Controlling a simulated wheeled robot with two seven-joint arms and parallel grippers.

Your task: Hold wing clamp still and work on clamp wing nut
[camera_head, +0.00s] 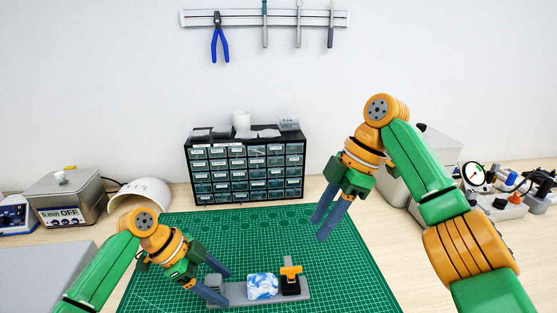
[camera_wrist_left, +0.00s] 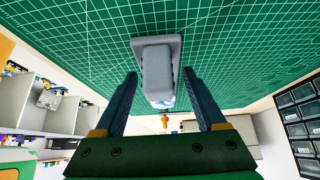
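The wing clamp has a grey base (camera_head: 238,300), with a grey block (camera_head: 214,281) at its left end, a blue-and-white block (camera_head: 263,286) in the middle and a dark post at the right. The orange wing nut (camera_head: 290,271) sits on that post. My left gripper (camera_head: 226,288) is open at the left end. In the left wrist view its fingers (camera_wrist_left: 160,74) stand on either side of the grey block (camera_wrist_left: 157,68), with gaps on both sides. My right gripper (camera_head: 318,231) is open and empty, raised above and to the right of the wing nut.
The clamp lies on a green cutting mat (camera_head: 350,275), clear to its right. A drawer cabinet (camera_head: 245,167) stands behind. A white bowl-like object (camera_head: 145,190) and a timer box (camera_head: 65,195) are at the left. A dial gauge (camera_head: 474,174) is at the right.

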